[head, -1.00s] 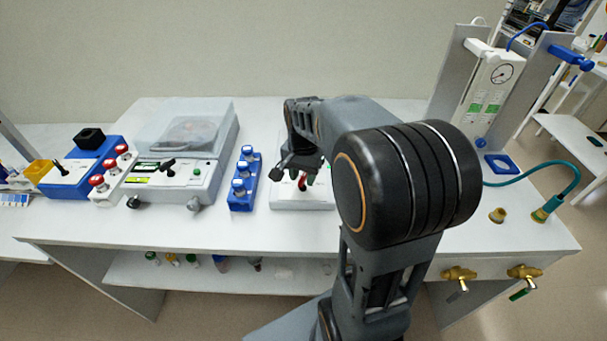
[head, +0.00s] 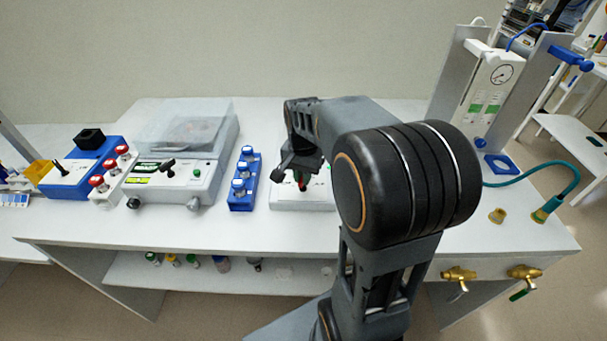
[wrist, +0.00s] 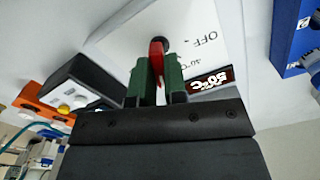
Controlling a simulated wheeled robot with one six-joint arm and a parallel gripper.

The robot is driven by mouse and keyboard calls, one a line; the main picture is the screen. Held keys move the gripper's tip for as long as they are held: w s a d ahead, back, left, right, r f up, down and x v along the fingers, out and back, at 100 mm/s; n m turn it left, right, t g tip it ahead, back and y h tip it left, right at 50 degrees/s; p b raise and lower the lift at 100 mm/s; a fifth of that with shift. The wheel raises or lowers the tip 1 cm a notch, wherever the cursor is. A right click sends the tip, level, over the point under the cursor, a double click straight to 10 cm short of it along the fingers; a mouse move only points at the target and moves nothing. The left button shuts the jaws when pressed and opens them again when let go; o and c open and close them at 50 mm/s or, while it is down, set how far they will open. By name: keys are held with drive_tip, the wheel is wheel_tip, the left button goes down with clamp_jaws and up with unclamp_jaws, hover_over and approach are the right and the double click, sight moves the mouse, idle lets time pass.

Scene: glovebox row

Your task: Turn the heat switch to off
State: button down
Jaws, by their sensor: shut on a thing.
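The red heat switch (wrist: 157,62) stands between the two green fingers of my gripper (wrist: 155,82) in the wrist view. The fingers are shut on it. The switch sits on a white panel that carries the printed words OFF, 40 °C and a dark label with a glowing 50 °C. I cannot tell which mark the switch points to. In the head view, my gripper (head: 304,182) is over the front of the white heater unit (head: 300,202), with a bit of red showing at the fingers. My arm hides most of the unit.
Farther left is a balance-like device with a clear lid (head: 190,130). A gauge panel (head: 487,90), teal hose and brass fittings are on the right. The bench front between is clear.

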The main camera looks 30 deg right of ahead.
drive_tip(key=n, duration=0.4)
drive_tip(key=shift+p, duration=0.4)
drive_tip(key=shift+n, duration=2.2)
drive_tip(key=c, duration=1.2)
unclamp_jaws()
drive_tip(key=shift+o, duration=0.2)
drive_tip(key=shift+r, duration=0.1)
wheel_tip(320, 180, up, 14)
drive_tip(key=p, duration=0.1)
drive_tip(key=shift+f, duration=0.2)
